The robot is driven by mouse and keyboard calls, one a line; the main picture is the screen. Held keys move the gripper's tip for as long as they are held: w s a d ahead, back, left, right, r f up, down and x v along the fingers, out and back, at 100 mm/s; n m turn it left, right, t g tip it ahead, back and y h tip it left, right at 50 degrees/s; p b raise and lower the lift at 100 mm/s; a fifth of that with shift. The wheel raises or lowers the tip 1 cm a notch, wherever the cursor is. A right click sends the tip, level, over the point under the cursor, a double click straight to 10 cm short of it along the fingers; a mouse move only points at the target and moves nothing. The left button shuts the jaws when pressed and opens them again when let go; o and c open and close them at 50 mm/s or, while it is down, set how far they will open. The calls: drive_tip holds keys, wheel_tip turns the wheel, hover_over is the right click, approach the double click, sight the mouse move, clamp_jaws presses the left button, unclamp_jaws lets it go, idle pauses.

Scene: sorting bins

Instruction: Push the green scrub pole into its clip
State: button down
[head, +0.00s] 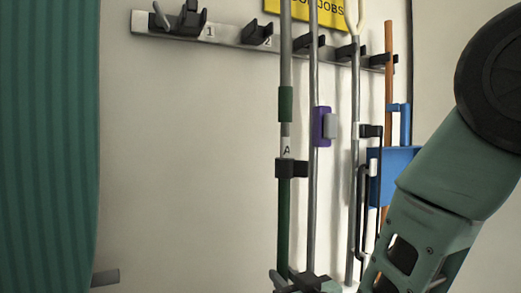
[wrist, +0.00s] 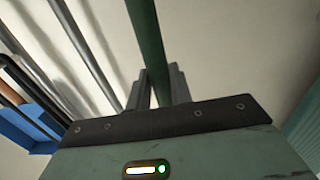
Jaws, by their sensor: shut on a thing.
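The green scrub pole (head: 284,215) stands upright. It has a grey upper shaft, a green band, a label A and a black collar-like block (head: 291,168). My gripper (head: 293,281) is shut on its lower green part at the bottom of the head view. In the wrist view the green shaft (wrist: 147,38) runs up from between the two fingers of my gripper (wrist: 160,88). The rail (head: 228,37) carries black clips. Clip 2 (head: 257,36) looks empty, and the pole crosses the rail just right of it. The pole's lower end is hidden.
Clip 1 (head: 188,19) is empty at the far left. Close on the right hang a grey pole with a purple block (head: 318,126), another grey pole (head: 356,100) and an orange pole with a blue dustpan (head: 398,165). A green ribbed surface (head: 45,140) stands left.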

drive_tip(key=shift+s+d+r, duration=0.1)
drive_tip(key=shift+s+d, duration=0.05)
drive_tip(key=shift+s, duration=0.15)
drive_tip(key=x, duration=0.6)
drive_tip(key=shift+w+a+r, duration=0.2)
drive_tip(key=shift+w+r, duration=0.05)
drive_tip(key=shift+w, duration=0.05)
drive_tip(key=shift+f+b, duration=0.2)
drive_tip(key=shift+b, duration=0.2)
idle(1.2)
drive_tip(key=shift+x, duration=2.35)
drive_tip(key=shift+r+b, duration=0.1)
drive_tip(key=shift+b, duration=0.25)
idle(0.8)
